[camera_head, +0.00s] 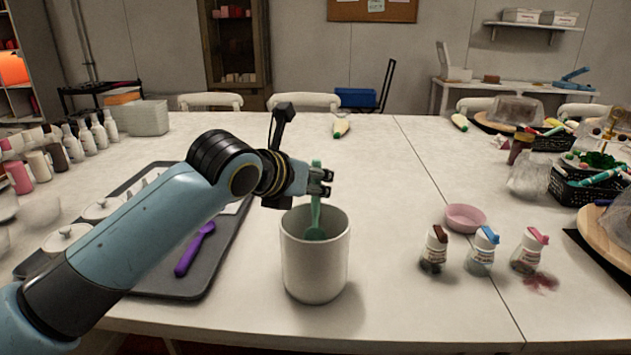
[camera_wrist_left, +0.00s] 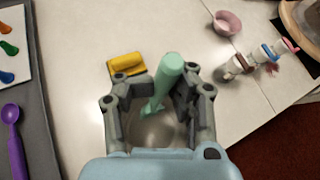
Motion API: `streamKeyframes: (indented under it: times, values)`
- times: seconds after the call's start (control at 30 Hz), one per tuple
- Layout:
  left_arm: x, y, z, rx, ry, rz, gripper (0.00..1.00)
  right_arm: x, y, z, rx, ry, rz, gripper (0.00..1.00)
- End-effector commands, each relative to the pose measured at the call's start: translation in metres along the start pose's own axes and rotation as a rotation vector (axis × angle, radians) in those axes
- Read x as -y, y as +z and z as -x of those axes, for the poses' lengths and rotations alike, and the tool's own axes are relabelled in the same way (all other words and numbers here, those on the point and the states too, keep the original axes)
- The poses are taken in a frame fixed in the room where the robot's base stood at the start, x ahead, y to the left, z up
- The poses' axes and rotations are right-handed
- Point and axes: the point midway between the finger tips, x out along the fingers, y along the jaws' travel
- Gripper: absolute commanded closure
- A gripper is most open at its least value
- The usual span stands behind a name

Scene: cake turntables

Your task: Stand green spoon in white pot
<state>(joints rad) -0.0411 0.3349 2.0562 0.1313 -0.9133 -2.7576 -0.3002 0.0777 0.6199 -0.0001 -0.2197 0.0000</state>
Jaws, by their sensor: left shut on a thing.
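The white pot (camera_head: 315,270) stands upright on the table in front of me, its mouth open. My left gripper (camera_head: 320,184) is above the pot's far rim and shut on the handle of the green spoon (camera_head: 315,213). The spoon is near upright, its bowl end down within the pot's mouth. I cannot tell whether it touches the pot's inside. In the left wrist view the spoon (camera_wrist_left: 168,72) runs between the fingers (camera_wrist_left: 155,92), with the pot below, mostly hidden by the gripper. My right gripper is not in view.
A grey tray (camera_head: 215,262) with a purple spoon (camera_head: 196,248) lies left of the pot. A yellow object (camera_wrist_left: 127,64) lies near it in the wrist view. A pink bowl (camera_head: 465,217) and small shaker bottles (camera_head: 482,250) stand to the right. Table between is clear.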

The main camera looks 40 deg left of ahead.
Motion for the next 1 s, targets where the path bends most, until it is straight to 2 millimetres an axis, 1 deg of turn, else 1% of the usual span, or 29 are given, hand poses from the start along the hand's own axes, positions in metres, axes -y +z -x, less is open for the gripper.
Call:
streamKeyframes:
  times: [0.03,0.07,0.1,0.3,0.4,0.57,0.67,0.77,0.87,1.0]
  values:
    - [0.0,0.0,0.0,0.0,0.0,0.0,1.0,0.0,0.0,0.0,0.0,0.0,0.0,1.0]
    - [0.0,0.0,0.0,0.0,0.0,0.0,0.84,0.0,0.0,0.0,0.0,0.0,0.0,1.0]
    - [0.0,0.0,0.0,0.0,0.0,0.0,0.79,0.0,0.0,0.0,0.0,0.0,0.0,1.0]
    - [0.0,0.0,0.0,0.0,0.0,0.0,0.53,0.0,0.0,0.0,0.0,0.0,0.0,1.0]
    - [0.0,0.0,0.0,0.0,0.0,0.0,0.43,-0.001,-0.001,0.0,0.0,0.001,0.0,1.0]
    - [0.0,0.0,0.0,0.0,0.0,0.0,0.43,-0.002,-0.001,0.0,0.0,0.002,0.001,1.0]
    - [0.0,0.0,0.001,0.0,0.0,0.0,0.43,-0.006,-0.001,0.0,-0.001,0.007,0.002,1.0]
    - [-0.001,0.0,0.009,0.001,0.0,-0.003,0.43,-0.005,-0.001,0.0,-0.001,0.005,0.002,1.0]
    - [0.0,0.0,0.026,0.001,0.0,-0.005,0.43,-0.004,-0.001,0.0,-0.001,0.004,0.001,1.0]
    - [0.0,-0.001,0.059,-0.001,-0.001,-0.007,0.43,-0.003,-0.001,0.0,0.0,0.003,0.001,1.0]
